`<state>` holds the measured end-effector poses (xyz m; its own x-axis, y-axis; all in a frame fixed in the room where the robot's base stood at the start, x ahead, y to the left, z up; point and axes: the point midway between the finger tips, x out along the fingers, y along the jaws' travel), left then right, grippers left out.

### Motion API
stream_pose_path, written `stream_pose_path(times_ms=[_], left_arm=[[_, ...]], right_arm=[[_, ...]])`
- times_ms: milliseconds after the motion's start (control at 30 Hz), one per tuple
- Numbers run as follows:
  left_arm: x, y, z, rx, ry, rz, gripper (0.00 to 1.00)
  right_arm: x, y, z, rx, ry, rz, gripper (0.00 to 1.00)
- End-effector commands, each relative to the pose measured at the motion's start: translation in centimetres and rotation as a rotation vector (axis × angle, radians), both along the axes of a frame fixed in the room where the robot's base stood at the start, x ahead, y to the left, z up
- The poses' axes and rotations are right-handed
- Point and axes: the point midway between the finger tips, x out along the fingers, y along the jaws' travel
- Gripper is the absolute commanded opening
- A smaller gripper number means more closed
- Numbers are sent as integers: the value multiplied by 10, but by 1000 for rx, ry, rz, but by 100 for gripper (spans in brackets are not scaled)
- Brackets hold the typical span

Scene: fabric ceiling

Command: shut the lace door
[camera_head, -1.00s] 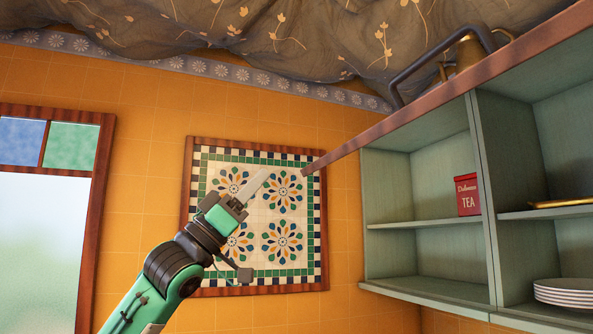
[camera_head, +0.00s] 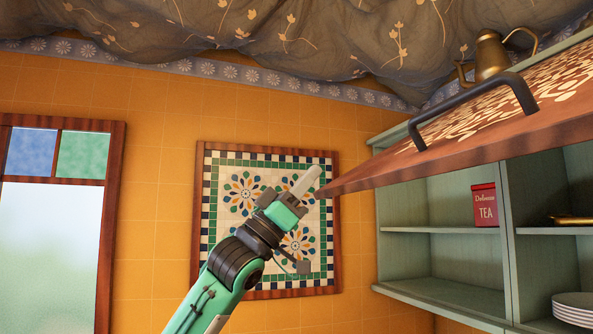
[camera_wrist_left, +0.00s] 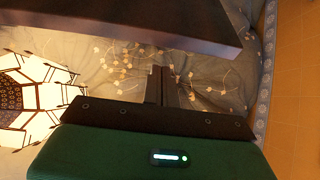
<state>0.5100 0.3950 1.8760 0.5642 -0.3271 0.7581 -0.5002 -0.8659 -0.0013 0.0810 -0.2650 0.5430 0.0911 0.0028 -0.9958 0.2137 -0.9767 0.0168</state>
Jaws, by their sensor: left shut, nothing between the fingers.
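The lace door (camera_head: 500,118) is a reddish wooden flap with a cream lace pattern and a dark bar handle (camera_head: 470,100). It stands open, raised at a slant across the upper front of the green wall cabinet (camera_head: 440,262). My left gripper (camera_head: 306,182) is shut and empty, its fingertips beside the door's near left corner. I cannot tell whether they touch it. In the left wrist view a dark slab, apparently the door (camera_wrist_left: 130,22), crosses the top, with the shut fingers (camera_wrist_left: 161,84) below it. My right gripper is not in view.
On the cabinet shelves are a red tea tin (camera_head: 485,205), stacked white plates (camera_head: 574,308) and a brass tray (camera_head: 572,219). A brass pot (camera_head: 489,55) shows above the door. A tiled panel (camera_head: 240,195) hangs behind my arm. Draped fabric (camera_head: 250,30) covers the ceiling.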

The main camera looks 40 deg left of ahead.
Motion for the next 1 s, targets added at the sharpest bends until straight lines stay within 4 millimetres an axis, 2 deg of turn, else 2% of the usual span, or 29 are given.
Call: stream_pose_path(times_ms=[300, 800, 1000], left_arm=[[9, -5, -19, -1, 1, 0, 0], [10, -6, -22, -2, -1, 1, 0], [12, -7, -32, -9, -10, -2, 0]], right_arm=[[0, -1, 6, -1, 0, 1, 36], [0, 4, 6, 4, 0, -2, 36], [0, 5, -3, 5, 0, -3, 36]])
